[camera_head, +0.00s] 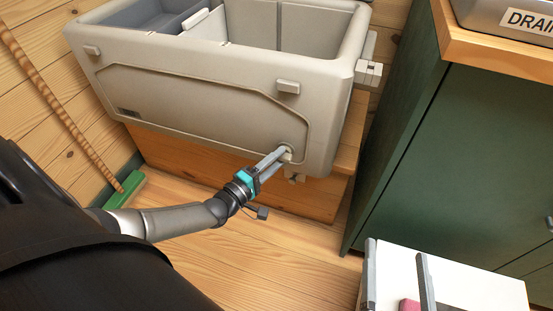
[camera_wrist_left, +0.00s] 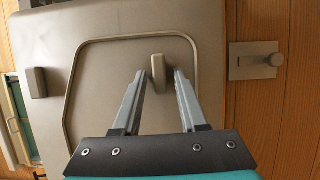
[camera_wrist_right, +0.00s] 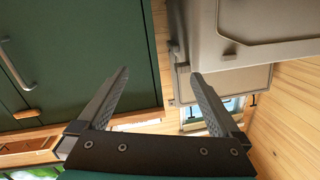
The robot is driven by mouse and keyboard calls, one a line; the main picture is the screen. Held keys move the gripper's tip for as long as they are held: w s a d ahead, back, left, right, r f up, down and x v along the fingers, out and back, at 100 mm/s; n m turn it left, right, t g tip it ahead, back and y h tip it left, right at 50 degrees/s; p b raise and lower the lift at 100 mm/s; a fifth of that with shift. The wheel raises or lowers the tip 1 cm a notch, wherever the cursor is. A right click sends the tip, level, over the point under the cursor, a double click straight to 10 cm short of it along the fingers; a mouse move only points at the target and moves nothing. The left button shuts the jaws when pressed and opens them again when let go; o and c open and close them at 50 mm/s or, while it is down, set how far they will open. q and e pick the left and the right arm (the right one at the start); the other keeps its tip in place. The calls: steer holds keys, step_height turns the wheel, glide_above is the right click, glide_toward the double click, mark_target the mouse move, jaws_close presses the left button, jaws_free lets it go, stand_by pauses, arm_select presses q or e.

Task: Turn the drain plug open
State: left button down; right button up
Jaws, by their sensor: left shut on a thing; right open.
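The drain plug (camera_wrist_left: 158,72) is a small beige handle low on the front of a beige cooler (camera_head: 190,95), near its lower right corner. In the left wrist view it stands between the two fingertips, aligned lengthwise with the fingers. My left gripper (camera_head: 284,154) is shut on the plug, its fingers covering most of it in the head view. The plug's base is partly hidden. My right gripper (camera_wrist_right: 160,74) is open and empty in the right wrist view, apart from the cooler and a green cabinet.
The cooler stands open on a wooden platform (camera_head: 185,152). A green cabinet (camera_head: 430,160) stands to the right. A white box (camera_head: 480,280) with grey bars is at the lower right. A green broom (camera_head: 122,190) leans at the left. Wooden floor is clear between.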

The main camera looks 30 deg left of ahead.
arm_select(q)
steer(key=shift+c, duration=2.2)
jaws_free()
arm_select(e)
steer(key=shift+f, duration=0.1)
arm_select(q)
steer(key=s+a+p, duration=0.2)
steer(key=s+p, duration=0.2)
steer(key=s, duration=1.1)
steer(key=shift+a, duration=0.2)
arm_select(e)
steer(key=d+f+g+h, duration=0.3)
steer(key=d+g, duration=0.3)
steer(key=g, duration=0.2)
steer(key=shift+s+d+f+n+h, duration=0.2)
steer(key=shift+s+d+n+h, duration=0.2)
steer(key=shift+s, duration=0.05)
